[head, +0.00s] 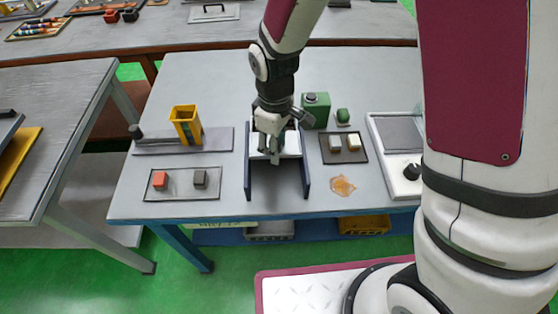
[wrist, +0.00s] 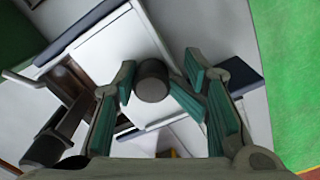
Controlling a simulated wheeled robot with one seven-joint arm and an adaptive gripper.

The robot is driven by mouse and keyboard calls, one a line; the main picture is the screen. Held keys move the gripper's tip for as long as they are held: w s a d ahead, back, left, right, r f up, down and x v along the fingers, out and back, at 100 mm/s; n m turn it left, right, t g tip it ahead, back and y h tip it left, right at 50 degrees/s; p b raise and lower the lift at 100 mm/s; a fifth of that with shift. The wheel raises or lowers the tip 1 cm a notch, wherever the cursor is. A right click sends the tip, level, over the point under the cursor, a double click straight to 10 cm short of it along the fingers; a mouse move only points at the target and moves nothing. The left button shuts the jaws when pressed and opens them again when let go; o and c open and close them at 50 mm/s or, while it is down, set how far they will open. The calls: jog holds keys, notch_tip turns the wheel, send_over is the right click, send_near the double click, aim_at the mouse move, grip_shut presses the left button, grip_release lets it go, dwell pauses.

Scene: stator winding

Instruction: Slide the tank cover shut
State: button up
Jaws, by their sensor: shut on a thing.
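The tank (head: 305,170) stands mid-table in the head view, with dark blue side walls and a grey inside that shows at the front. Its white cover (head: 291,146) lies over the back part, between the walls. The front part is uncovered. In the wrist view the cover (wrist: 105,55) is a white panel with a dark round knob (wrist: 152,82) standing on it. My gripper (head: 275,156) is over the cover and hides part of it in the head view. In the wrist view my gripper (wrist: 157,85) is shut on the knob, with a green-padded finger on each side.
A green container (head: 316,110) stands right behind the tank, near a dark tray (head: 344,148) with two small blocks. An orange-brown spill (head: 342,186) lies right of the tank. Left are a yellow holder (head: 186,124) and a grey mat (head: 180,184) with two blocks.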

jog(key=shift+w+f+b, duration=0.1)
jog(key=shift+w+b, duration=0.8)
jog(key=shift+w, duration=1.35)
jog(key=o, duration=0.5)
jog(key=shift+r+p, duration=1.4)
jog(key=shift+r, duration=1.7)
jog(key=s+d+r+m+t, duration=0.1)
jog(key=s+d+r+m, duration=0.25)
jog(key=r, duration=0.35)
jog(key=s+d+r+m+t, duration=0.2)
jog(key=s+d+r, duration=0.3)
jog(key=r, duration=0.1)
jog(key=s+d+r+m+t, duration=0.1)
jog(key=s+d+r+m, duration=0.3)
jog(key=r, duration=0.3)
jog(key=s+d, duration=0.1)
jog(key=s, duration=0.2)
jog(key=s+d+r+m+t, duration=0.1)
jog(key=s, duration=0.2)
jog(key=s+d+r+m, duration=0.1)
jog(key=s, duration=0.2)
jog(key=shift+d+r, duration=0.1)
jog(key=shift+d, duration=0.15)
